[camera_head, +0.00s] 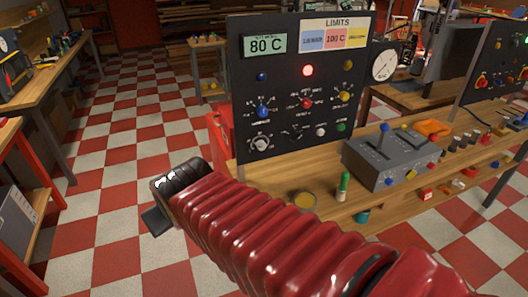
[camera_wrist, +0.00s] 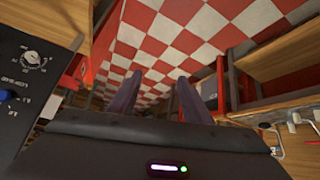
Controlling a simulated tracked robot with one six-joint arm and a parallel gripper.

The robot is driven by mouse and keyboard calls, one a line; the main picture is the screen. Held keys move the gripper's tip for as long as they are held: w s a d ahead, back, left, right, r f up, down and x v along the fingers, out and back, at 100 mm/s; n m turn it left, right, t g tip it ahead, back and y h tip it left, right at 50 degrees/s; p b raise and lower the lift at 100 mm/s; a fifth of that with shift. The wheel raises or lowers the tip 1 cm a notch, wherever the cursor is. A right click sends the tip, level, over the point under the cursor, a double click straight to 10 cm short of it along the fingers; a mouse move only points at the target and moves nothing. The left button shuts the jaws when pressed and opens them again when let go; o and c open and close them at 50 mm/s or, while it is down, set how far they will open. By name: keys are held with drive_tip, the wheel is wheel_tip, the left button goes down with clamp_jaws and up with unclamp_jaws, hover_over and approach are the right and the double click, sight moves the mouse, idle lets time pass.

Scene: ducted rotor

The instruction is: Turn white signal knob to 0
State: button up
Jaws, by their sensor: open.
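The black control panel (camera_head: 290,165) stands upright on the wooden bench. A white knob (camera_head: 262,144) with a printed scale around it sits at the panel's lower left. A smaller pale knob (camera_head: 320,131) sits further right; the labels are too small to read. In the wrist view, a white dial knob (camera_wrist: 36,58) with numbers around it shows at the left edge, well left of the fingers. My gripper (camera_wrist: 160,80) is open and empty, its two fingers apart over the checkered floor. In the head view, my dark gripper end is left of the panel, apart from it.
A display (camera_head: 265,45) reads 80 C, with a lit red lamp (camera_head: 308,70) below right. Blue (camera_head: 263,111), red (camera_head: 307,103) and yellow (camera_head: 344,96) knobs are near the white one. A grey lever box (camera_head: 385,160) and a green-topped object (camera_head: 343,182) stand on the bench.

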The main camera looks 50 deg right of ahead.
drive_tip(key=w+d+f+m+t+h, duration=0.1)
drive_tip(key=w+d, duration=0.1)
drive_tip(key=d, duration=0.4)
drive_tip(key=w+d+f+m+t+h, duration=0.1)
drive_tip(key=w+d+h, duration=0.15)
drive_tip(key=d, duration=0.35)
drive_tip(key=m+t+h, duration=0.4)
drive_tip(key=t, duration=0.2)
approach(262, 147)
drive_tip(key=d+v, duration=0.1)
drive_tip(key=v, duration=0.5)
drive_tip(key=shift+s+a+y, duration=0.1)
drive_tip(key=shift+a+y, duration=0.1)
drive_tip(key=shift+y, duration=0.05)
drive_tip(key=x, duration=1.4)
drive_tip(key=shift+a+r, duration=0.1)
drive_tip(key=shift+c, duration=0.3)
